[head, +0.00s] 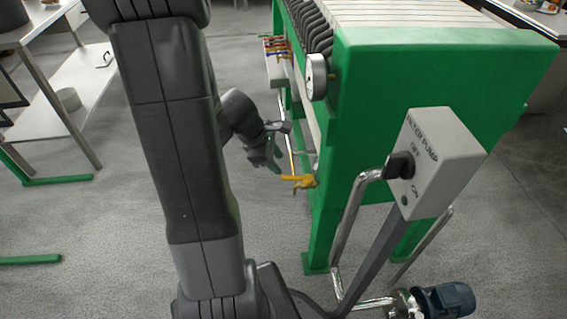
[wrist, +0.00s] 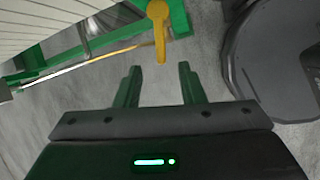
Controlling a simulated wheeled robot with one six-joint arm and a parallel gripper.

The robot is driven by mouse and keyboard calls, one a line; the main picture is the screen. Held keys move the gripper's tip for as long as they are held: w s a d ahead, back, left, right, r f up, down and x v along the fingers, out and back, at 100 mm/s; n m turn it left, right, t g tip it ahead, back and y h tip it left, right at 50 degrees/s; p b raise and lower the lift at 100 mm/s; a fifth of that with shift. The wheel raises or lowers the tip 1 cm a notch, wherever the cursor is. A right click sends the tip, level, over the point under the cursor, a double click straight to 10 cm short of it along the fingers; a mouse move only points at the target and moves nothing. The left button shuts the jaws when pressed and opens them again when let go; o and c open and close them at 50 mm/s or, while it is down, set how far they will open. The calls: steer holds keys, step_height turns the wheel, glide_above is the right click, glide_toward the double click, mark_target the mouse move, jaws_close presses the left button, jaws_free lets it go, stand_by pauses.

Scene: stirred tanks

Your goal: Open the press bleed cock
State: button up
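The press bleed cock is a yellow valve (head: 303,182) low on the near side of the green filter press (head: 420,62). In the head view its lever points left, roughly level. In the wrist view the yellow lever (wrist: 159,27) hangs from the top edge, its end near the gap between my fingertips. My gripper (head: 271,160) is just left of and above the lever in the head view. In the wrist view my gripper (wrist: 159,70) is open, with nothing between its fingers. Whether a finger touches the lever I cannot tell.
A grey filter pump switch box (head: 432,160) with a black knob stands right of the cock on a post. Steel pipes (head: 350,225) and a blue motor (head: 447,300) are below. A gauge (head: 316,77) and small coloured valves (head: 276,47) sit higher. Open floor lies left.

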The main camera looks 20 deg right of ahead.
mark_target(289, 176)
steer(key=p+v, duration=0.1)
steer(key=v, duration=0.5)
steer(key=b+x, duration=0.5)
steer(key=x, duration=0.9)
steer(key=shift+r, duration=0.1)
